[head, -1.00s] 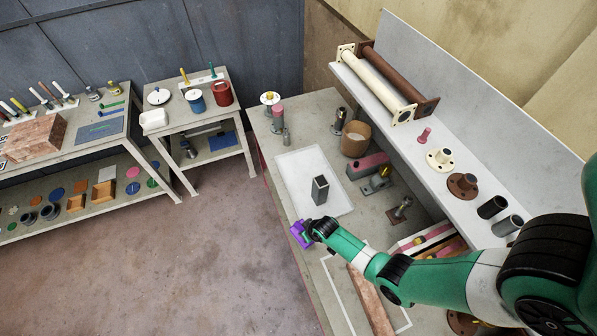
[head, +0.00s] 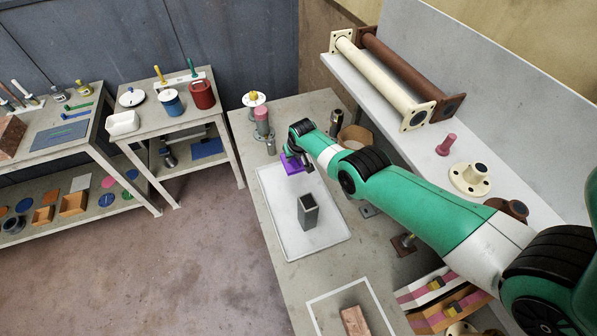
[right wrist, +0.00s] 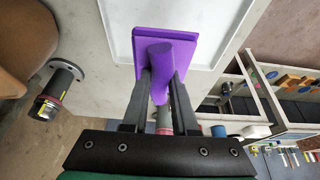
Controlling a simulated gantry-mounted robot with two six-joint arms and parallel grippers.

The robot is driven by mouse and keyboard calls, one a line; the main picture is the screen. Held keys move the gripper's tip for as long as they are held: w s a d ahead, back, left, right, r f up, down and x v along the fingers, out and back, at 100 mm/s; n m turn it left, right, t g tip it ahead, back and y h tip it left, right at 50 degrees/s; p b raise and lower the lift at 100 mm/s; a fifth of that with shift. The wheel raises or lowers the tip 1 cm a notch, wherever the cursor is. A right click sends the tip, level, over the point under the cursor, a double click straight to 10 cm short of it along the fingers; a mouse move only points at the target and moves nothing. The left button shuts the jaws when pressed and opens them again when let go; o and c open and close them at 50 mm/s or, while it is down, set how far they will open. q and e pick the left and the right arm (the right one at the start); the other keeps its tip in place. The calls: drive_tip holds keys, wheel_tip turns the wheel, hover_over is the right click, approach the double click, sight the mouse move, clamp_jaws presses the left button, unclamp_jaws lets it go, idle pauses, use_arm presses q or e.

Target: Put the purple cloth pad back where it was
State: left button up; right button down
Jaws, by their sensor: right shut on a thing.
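The purple cloth pad (head: 289,165) shows in the head view at the far end of the white tray (head: 275,218), partly hidden by my right arm. In the right wrist view the pad (right wrist: 185,45) is a flat purple plate with a rounded purple handle. My right gripper (right wrist: 161,82) is shut on that handle, and the plate overlaps the tray's edge in this picture. I cannot tell whether the pad touches the tray or the bench. In the head view my right gripper (head: 299,161) is largely hidden by its wrist. My left gripper is not in view.
A grey rectangular tube (head: 308,212) stands on the tray. A pink-topped cylinder (head: 262,122) and a brown round container (head: 355,138) stand near the pad. A flanged dark cylinder (right wrist: 58,88) shows in the wrist view. The shelf (head: 425,150) holds pipes.

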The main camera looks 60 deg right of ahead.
drive_tip(key=shift+a+f, duration=0.25)
drive_tip(key=shift+f, duration=0.05)
wheel_tip(320, 180, down, 6)
drive_tip(key=b, duration=0.6)
drive_tip(key=shift+a+f+b, duration=0.1)
drive_tip(key=shift+a+b, duration=0.05)
drive_tip(key=shift+b, duration=0.15)
wheel_tip(320, 180, down, 4)
drive_tip(key=b, duration=0.3)
drive_tip(key=shift+b, duration=0.35)
drive_tip(key=shift+r, duration=0.3)
drive_tip(key=shift+f, duration=0.1)
drive_tip(key=c, duration=0.7)
unclamp_jaws()
